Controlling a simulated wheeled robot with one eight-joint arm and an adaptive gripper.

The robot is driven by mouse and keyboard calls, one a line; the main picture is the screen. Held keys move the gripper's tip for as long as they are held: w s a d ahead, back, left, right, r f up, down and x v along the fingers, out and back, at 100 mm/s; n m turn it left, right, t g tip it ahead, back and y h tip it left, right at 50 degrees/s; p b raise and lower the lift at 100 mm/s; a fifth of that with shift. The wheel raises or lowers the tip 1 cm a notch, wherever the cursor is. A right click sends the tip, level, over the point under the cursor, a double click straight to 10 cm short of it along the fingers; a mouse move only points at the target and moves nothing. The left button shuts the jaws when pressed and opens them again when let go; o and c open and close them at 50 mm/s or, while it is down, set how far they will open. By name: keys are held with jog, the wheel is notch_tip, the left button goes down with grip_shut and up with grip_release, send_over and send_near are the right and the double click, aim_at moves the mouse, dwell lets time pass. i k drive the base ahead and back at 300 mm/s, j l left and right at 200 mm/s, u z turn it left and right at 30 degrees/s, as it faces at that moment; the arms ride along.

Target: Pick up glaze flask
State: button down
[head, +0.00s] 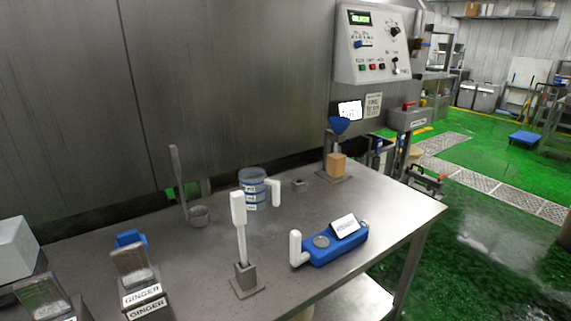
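A clear round vessel with blue bands, a pale label and a white handle on its right (252,188) stands upright near the middle of the steel table (405,205). It looks like the glaze flask, but its label is too small to read. A white-handled tool (239,212) standing in a small metal holder is just in front of it and overlaps its lower left side. My gripper is not in view, so its state and its distance from the flask do not show.
A blue device with a white handle (335,246) lies at the front right. Metal bins labelled GINGER (143,294) stand at the front left. A long-handled scoop (181,185) is left of the flask. A control box (372,45) hangs behind.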

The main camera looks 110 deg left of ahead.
aim_at(335, 161)
jog(key=u, duration=3.35)
jog(key=i+l+u, duration=0.2)
jog(key=l, duration=0.35)
jog(key=l+u, duration=0.15)
jog(key=l, duration=0.35)
